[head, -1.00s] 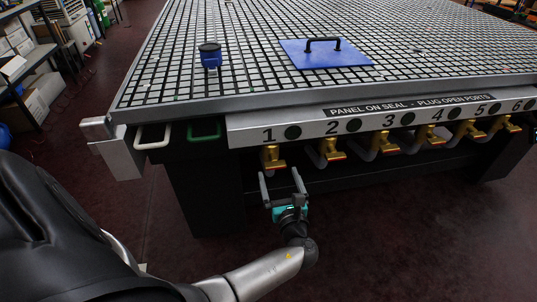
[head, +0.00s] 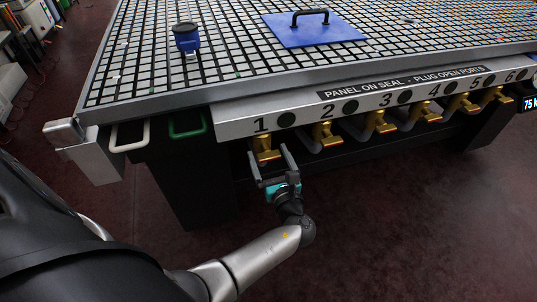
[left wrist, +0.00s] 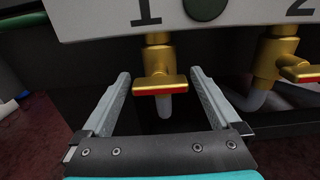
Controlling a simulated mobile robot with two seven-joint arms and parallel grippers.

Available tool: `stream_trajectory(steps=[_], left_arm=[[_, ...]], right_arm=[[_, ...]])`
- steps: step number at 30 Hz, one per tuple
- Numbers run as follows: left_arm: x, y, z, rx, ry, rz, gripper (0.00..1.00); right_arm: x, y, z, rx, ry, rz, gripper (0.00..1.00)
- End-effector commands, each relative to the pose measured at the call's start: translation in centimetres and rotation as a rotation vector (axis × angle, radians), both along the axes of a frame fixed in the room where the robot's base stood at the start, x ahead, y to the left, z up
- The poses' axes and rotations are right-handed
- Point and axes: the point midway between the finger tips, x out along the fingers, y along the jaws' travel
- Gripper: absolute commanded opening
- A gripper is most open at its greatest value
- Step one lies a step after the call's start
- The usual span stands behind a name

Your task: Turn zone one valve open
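The zone one valve (head: 264,151) is a brass body with a red-edged lever, below the number 1 on the table's front panel. In the left wrist view its lever (left wrist: 160,86) lies crosswise, running left to right. My left gripper (head: 268,157) is open, with its grey fingers pointing up at the valve. In the left wrist view the gripper (left wrist: 160,95) has one finger on each side of the lever, with visible gaps, so it appears not to touch. My right gripper is not in view.
The zone two valve (head: 325,137) is close on the right, and several more valves follow along the panel (head: 350,108). A white handle (head: 129,136) and a green handle (head: 187,124) are at left. A blue panel (head: 313,31) and a blue device (head: 186,38) sit on the grid table.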

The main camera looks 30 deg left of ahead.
Motion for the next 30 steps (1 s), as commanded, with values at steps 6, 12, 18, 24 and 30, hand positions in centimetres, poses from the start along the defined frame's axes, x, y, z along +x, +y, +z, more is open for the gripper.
stream_trajectory(steps=[6,12,18,24,30], left_arm=[[0.01,0.02,0.00,0.000,0.000,0.000,0.71],[0.02,0.02,0.00,0.000,0.000,0.000,0.48],[0.03,0.04,0.01,0.000,0.000,0.000,0.26],[0.04,0.06,0.02,-0.004,-0.006,0.000,0.22],[0.04,0.10,-0.01,-0.040,-0.050,-0.001,0.22]], right_arm=[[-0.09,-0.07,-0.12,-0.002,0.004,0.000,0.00],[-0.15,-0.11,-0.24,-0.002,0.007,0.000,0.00],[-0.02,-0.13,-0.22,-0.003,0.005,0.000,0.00],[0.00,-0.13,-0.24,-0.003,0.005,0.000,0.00],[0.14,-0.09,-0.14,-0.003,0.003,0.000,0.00]])
